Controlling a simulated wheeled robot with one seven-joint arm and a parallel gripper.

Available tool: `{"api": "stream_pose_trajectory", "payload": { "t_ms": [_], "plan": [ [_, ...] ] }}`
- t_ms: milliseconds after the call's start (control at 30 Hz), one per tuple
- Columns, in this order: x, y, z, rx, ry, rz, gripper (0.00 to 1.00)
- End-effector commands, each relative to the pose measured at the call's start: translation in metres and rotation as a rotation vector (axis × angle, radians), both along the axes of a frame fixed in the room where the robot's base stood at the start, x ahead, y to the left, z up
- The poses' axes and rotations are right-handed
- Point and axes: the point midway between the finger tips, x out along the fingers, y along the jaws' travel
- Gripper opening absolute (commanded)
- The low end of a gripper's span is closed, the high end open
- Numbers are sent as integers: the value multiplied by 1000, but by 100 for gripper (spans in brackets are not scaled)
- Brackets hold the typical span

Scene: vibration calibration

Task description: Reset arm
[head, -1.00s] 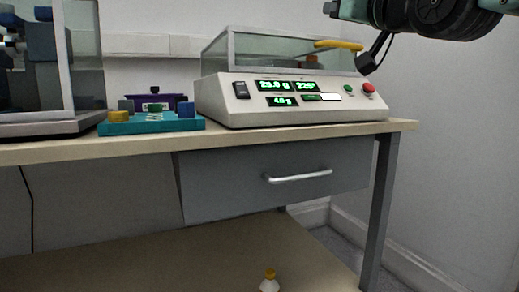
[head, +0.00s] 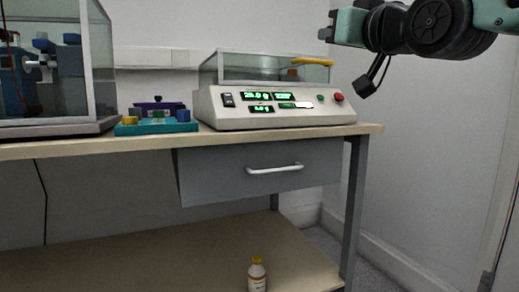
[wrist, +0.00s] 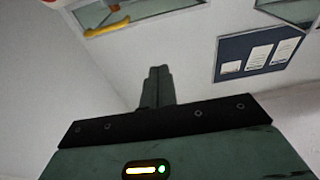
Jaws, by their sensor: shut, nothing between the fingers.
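My arm (head: 430,25) reaches in from the upper right of the head view, raised above the bench's right end.
The bench (head: 350,130) carries a glass-sided cabinet (head: 100,60), a teal tray (head: 160,127) with small blocks, and a white instrument (head: 230,118) with green displays and a yellow-handled lid. A bottle (head: 257,275) stands on the lower shelf. Floor at right looks clear.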

Motion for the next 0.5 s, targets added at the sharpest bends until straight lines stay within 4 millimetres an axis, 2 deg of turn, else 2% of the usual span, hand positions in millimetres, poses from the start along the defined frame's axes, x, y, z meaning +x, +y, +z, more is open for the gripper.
{"api": "stream_pose_trajectory", "payload": {
  "t_ms": [167,267,367,500],
  "plan": [
    [-2,12,-28,-39,97,18,0],
    [-5,21,-51,-71,174,32,0],
    [-11,30,-79,-111,269,48,0],
    [-28,43,-129,-188,435,78,0]
  ]
}}
